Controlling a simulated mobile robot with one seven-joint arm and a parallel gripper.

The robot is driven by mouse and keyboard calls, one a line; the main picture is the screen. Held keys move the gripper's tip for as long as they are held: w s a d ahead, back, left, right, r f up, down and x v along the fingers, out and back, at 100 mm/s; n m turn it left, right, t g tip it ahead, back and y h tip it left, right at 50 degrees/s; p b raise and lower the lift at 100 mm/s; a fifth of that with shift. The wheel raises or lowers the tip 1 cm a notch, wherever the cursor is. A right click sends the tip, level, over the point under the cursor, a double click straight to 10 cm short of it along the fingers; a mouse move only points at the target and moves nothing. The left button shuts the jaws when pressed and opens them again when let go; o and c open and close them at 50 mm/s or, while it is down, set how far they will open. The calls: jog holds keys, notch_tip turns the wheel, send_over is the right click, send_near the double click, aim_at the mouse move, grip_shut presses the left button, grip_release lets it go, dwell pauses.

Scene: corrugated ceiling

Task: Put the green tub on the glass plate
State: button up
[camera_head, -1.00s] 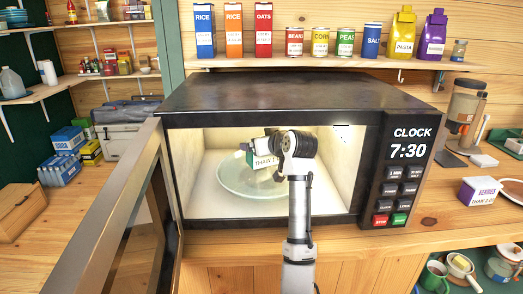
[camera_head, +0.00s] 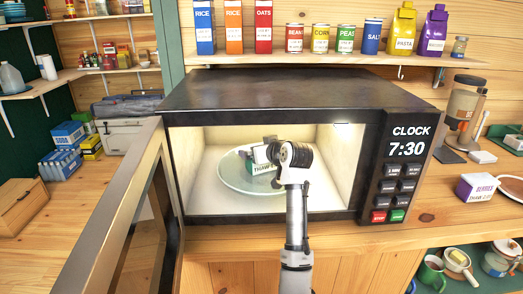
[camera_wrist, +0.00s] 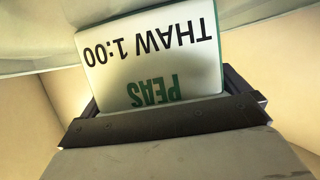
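The green tub (camera_head: 262,168) is a small white-and-green container labelled PEAS and THAW 1:00. It is inside the open microwave, over the glass plate (camera_head: 236,181), and looks at or just above its surface. My gripper (camera_head: 270,153) reaches in from the front and is shut on the tub. In the wrist view the tub (camera_wrist: 155,55) sits between the two dark fingers of my gripper (camera_wrist: 165,105), label upside down. My wrist hides part of the tub and the plate's right side in the head view; I cannot tell whether tub and plate touch.
The microwave (camera_head: 290,95) has its door (camera_head: 110,225) swung open at the left. Its side walls and ceiling closely surround my gripper. A purple-and-white berries tub (camera_head: 478,187) stands on the counter at the right. Cartons and cans line the shelf above.

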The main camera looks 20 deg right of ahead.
jog(key=b+v, duration=0.2)
jog(key=v, duration=1)
jog(key=shift+b, duration=0.4)
jog(key=shift+r, duration=0.1)
